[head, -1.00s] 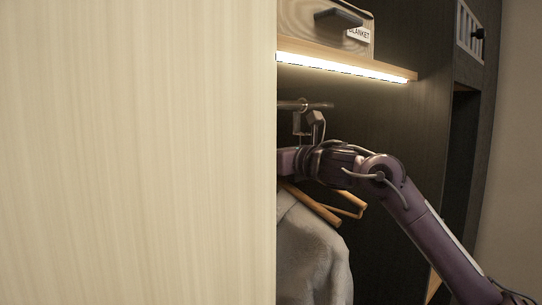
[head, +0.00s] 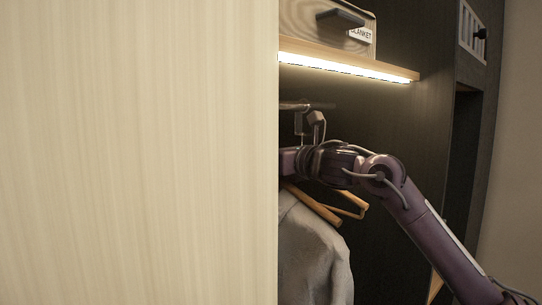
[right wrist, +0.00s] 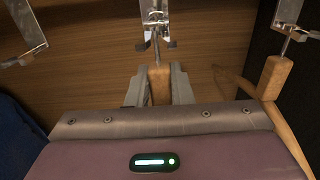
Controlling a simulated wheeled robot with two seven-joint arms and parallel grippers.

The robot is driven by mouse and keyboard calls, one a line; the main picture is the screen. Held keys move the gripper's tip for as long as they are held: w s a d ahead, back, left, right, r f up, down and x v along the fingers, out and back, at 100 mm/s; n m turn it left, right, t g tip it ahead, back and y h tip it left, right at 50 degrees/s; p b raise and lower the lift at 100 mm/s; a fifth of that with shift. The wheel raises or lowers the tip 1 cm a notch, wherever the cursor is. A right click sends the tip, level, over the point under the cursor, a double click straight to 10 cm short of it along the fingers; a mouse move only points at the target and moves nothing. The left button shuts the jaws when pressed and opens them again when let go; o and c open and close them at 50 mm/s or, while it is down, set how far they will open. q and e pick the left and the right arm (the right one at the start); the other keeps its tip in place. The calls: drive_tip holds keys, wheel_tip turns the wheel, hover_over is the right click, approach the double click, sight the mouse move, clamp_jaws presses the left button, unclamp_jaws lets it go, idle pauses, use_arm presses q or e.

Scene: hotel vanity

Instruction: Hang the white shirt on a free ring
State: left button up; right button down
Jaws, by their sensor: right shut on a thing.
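My right gripper (right wrist: 158,88) is shut on the wooden neck of a hanger (right wrist: 159,80), under a metal ring fitting (right wrist: 157,22). The hanger's metal pin reaches up to that fitting; I cannot tell whether it is seated in it. In the head view my right arm reaches left into the wardrobe, and its gripper is hidden. A pale grey-white garment (head: 310,255), possibly the white shirt, hangs below wooden hanger bars (head: 318,208). I cannot tell whether it is on the held hanger. My left gripper is out of view.
A large pale panel (head: 140,150) blocks the left half of the head view. Other fittings (right wrist: 28,38) (right wrist: 288,18) flank the middle one; another hanger (right wrist: 274,78) is at right, dark blue cloth (right wrist: 20,150) at left. A lit shelf (head: 345,66) is above.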

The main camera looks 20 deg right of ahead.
drive_tip(key=shift+x, duration=1.1)
drive_tip(key=shift+f+b, duration=0.35)
drive_tip(key=shift+f, duration=0.15)
idle(1.2)
drive_tip(key=c, duration=1.2)
unclamp_jaws()
drive_tip(key=shift+s, duration=0.1)
drive_tip(key=shift+f, duration=0.15)
drive_tip(key=shift+s+d+b, duration=0.1)
drive_tip(key=shift+s+b, duration=0.05)
drive_tip(key=shift+b, duration=0.15)
drive_tip(key=b, duration=0.4)
hover_over(288, 192)
drive_tip(key=shift+w, duration=0.4)
drive_tip(key=shift+s, duration=0.4)
